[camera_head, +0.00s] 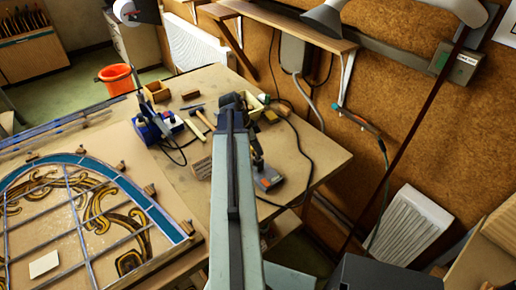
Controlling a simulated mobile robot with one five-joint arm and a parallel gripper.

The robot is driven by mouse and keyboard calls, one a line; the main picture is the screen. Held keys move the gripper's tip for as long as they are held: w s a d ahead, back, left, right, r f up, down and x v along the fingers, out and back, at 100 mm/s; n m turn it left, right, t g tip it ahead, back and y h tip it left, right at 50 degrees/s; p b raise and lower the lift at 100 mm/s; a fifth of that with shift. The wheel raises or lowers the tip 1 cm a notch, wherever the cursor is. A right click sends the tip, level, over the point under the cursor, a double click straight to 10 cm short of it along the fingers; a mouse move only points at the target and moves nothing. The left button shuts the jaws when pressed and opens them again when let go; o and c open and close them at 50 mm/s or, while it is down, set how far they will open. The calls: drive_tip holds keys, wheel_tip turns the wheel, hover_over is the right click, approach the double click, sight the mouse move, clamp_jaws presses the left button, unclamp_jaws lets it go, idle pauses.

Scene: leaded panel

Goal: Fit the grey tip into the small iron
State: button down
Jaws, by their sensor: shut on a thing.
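My gripper (233,103) is at the far end of my arm, over the back of the workbench. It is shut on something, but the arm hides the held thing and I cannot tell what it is. I cannot make out the grey tip anywhere. A blue soldering station (152,128) with a dark upright iron stands left of my gripper. A grey and orange station (268,179) stands just right of my arm, with a dark upright piece (257,150) beside it. I cannot tell which holds the small iron.
The leaded panel (82,171) with its blue border lies at the left. A hammer (199,132), small wooden boxes (157,91) and black cables (298,150) lie on the workbench (322,152). Another handled tool (360,120) hangs by the wall. An orange bucket (117,79) stands behind.

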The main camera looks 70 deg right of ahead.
drive_tip(key=shift+f+b, duration=0.75)
drive_tip(key=shift+f, duration=0.1)
drive_tip(key=c, duration=1.3)
unclamp_jaws()
drive_tip(key=shift+r, duration=0.1)
drive_tip(key=shift+c, duration=0.2)
drive_tip(key=p+v, duration=0.7)
drive_tip(key=shift+w+r, duration=0.15)
drive_tip(key=shift+r, duration=0.2)
drive_tip(key=shift+a, duration=0.1)
